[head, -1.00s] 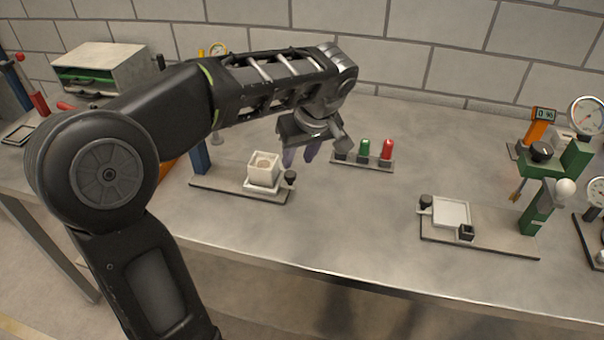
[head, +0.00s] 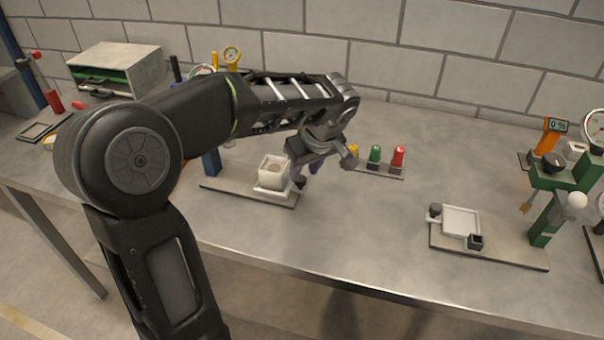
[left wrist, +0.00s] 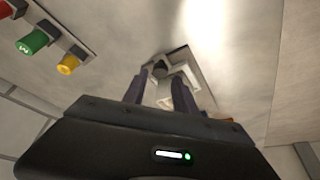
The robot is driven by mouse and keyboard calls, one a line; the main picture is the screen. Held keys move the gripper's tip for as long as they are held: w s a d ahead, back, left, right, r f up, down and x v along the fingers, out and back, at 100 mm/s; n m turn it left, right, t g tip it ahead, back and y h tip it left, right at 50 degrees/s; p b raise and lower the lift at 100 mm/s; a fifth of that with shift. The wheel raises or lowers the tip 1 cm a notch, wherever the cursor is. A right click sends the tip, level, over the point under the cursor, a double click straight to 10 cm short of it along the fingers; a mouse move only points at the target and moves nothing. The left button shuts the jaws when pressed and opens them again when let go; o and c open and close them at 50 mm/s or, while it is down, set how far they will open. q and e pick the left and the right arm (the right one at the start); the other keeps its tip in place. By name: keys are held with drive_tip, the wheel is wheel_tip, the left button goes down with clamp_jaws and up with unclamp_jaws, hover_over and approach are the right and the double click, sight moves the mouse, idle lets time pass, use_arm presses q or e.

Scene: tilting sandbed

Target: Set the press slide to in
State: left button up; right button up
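A white slide carrying a square white cup (head: 274,170) sits on a dark-edged base plate (head: 225,187) at a blue post (head: 211,163). Its black knob (head: 300,182) is on the right side. My left gripper (head: 308,167) is just above and beside this knob, fingers pointing down. In the left wrist view the two fingers (left wrist: 160,92) are apart, with the dark knob (left wrist: 160,68) and white slide parts seen between and beyond them; contact cannot be told. Another white slide tray (head: 461,221) with a black knob (head: 435,211) lies on a plate before a green press (head: 548,208). My right gripper is out of view.
Yellow, green and red (head: 398,157) buttons stand in a strip behind my left gripper. A grey cabinet (head: 118,66) and gauges stand at the back left. An orange display (head: 553,133) stands at the right. The table's middle front is clear.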

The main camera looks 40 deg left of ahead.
sight(301, 178)
use_arm(q)
drive_tip(key=shift+x, duration=1.65)
drive_tip(key=shift+c, duration=0.3)
clamp_jaws()
